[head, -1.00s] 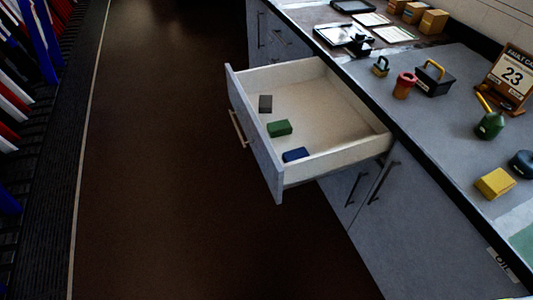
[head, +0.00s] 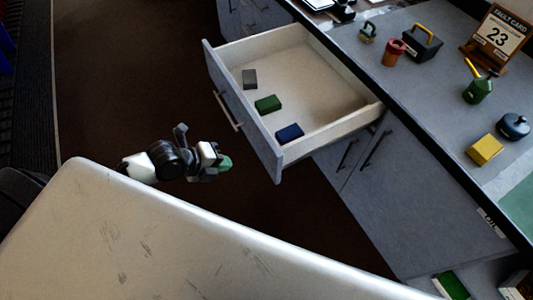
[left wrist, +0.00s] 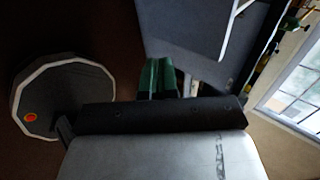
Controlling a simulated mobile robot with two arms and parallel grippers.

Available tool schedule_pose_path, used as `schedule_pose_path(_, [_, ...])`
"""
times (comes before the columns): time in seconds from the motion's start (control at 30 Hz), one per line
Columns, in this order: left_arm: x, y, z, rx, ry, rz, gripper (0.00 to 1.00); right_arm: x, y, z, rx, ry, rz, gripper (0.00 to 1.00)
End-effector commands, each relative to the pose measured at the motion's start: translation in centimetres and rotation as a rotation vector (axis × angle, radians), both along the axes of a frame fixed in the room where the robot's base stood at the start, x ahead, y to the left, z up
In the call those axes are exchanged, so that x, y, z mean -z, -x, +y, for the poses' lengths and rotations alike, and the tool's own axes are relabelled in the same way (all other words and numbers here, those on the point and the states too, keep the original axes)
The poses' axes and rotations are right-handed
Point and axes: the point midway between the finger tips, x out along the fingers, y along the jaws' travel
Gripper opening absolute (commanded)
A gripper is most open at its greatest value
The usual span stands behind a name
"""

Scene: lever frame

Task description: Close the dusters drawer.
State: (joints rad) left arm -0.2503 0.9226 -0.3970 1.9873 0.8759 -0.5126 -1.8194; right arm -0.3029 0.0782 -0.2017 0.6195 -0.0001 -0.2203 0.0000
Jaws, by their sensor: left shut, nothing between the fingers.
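The drawer (head: 243,124) is pulled far out of the grey cabinet, with pale inner walls and a bar handle (head: 229,110) on its front. No label shows on it. In it lie a grey block (head: 249,79), a green block (head: 267,104) and a blue block (head: 289,132). My left gripper (head: 224,163) is shut and empty. It is on the front side of the drawer, below the handle in the head view, apart from the front. Its green fingers (left wrist: 158,78) lie together in the left wrist view. My right gripper is not in view.
Another open compartment with a green item (head: 450,286) shows at lower right. Dark floor lies before the drawer.

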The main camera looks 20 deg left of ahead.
Motion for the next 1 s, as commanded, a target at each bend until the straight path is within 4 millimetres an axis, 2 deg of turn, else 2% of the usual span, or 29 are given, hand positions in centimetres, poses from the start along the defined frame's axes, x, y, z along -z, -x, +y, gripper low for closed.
schedule_pose_path(0.47, [6.0, -5.2, -4.5, -0.006, 0.007, 0.000, 0.00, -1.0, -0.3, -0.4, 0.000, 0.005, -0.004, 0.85])
schedule_pose_path(0.7, [6.0, -7.6, -6.4, -0.006, 0.004, 0.000, 0.00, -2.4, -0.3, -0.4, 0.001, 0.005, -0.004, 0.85])
schedule_pose_path(1.0, [6.3, -8.3, -7.0, -0.004, 0.001, -0.001, 0.00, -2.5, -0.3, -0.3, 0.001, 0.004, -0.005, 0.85])
